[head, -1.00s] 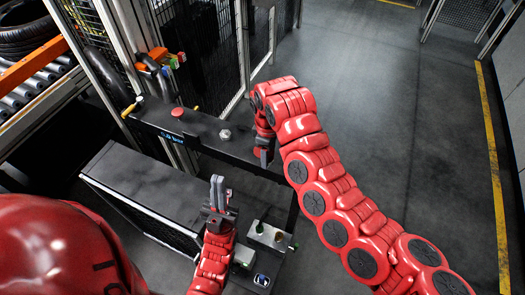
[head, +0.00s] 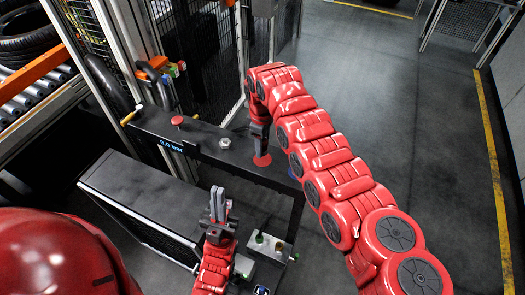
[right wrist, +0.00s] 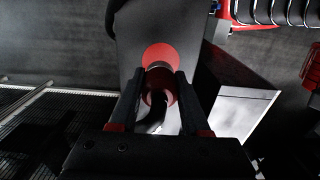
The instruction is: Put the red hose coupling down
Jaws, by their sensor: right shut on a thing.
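My right gripper (head: 261,147) points down over the right part of the black bench top (head: 205,143). It is shut on the red hose coupling, which shows between the fingers in the right wrist view (right wrist: 160,92). A flat red disc (right wrist: 158,55) shows just beyond the fingertips there, and red also shows under the gripper in the head view (head: 262,160). I cannot tell whether the coupling touches the surface. My left gripper (head: 220,192) points up in front of the bench, with its fingers close together and nothing visible between them.
A red knob (head: 177,120) and a metal nut-like piece (head: 225,142) are on the bench top. An orange-topped rack with coloured handles (head: 160,70) stands behind. A grey cabinet (head: 145,190) and a small metal block (head: 265,243) are in front. Floor at right is clear.

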